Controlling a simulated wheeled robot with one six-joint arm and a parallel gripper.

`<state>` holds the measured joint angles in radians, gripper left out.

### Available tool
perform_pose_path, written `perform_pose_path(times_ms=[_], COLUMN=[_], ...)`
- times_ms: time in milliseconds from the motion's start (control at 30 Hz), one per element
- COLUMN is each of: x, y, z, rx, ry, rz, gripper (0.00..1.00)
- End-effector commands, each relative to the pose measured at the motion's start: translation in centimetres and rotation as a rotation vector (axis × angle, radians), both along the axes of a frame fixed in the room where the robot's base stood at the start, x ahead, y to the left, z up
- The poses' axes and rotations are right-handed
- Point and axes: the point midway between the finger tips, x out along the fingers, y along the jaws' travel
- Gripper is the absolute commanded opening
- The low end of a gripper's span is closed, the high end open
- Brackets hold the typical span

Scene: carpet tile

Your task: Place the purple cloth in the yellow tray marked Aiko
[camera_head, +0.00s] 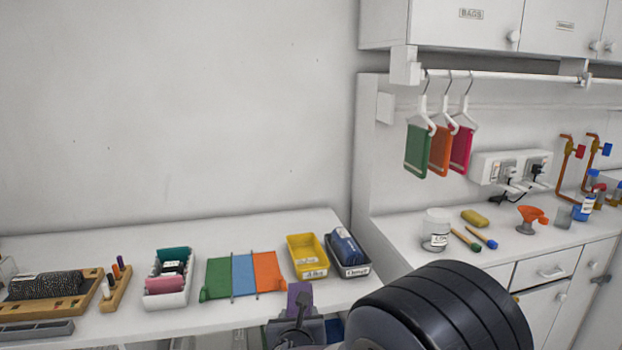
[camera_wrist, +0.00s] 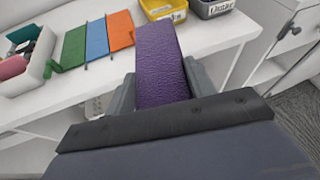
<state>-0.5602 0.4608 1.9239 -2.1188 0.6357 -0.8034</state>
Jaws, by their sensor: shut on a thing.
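The purple cloth (camera_wrist: 162,65) is held between the jaws of my gripper (camera_wrist: 162,92) in the wrist view. It sticks out beyond the fingers as a flat, textured strip. In the head view the cloth (camera_head: 299,298) shows small above my gripper (camera_head: 297,325), at the table's front edge. The yellow tray (camera_head: 306,258) with a label that reads Aiko stands on the table just beyond the cloth and looks empty. Its near part also shows at the top of the wrist view (camera_wrist: 165,10). The cloth is apart from the tray in the wrist view.
A dark tray (camera_head: 349,268) holding a blue item stands right of the yellow tray. A white bin (camera_head: 168,278) stands further left. A counter with a jar (camera_head: 436,230) is at the right.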

Motion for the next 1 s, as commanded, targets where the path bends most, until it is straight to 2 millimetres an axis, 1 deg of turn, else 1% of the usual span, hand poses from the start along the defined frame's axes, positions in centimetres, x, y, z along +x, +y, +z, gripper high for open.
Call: perform_pose_path(times_ms=[33, 67, 100, 200, 300, 433, 500, 633, 867, 1000], x=[0.4, 0.5, 0.7, 0.9, 0.8, 0.4, 0.2, 0.0, 0.0, 0.0], y=[-2.1, -3.4, -5.1, -9.4, -12.8, -16.0, -17.0, -17.9, -18.0, -18.0], z=[-0.5, -0.8, -1.2, -2.1, -2.9, -3.7, -4.0, -4.2, -3.9, -3.1], rx=[-0.004, -0.004, -0.004, -0.002, 0.002, 0.009, 0.011, 0.015, 0.015, 0.016], ry=[0.002, 0.003, 0.003, 0.003, 0.004, 0.006, 0.006, 0.006, 0.006, 0.006], rz=[-0.035, -0.056, -0.085, -0.154, -0.207, -0.257, -0.273, -0.288, -0.289, -0.288], gripper=[0.29, 0.29, 0.29, 0.29, 0.29, 0.29, 0.29, 0.29, 0.29, 0.29])
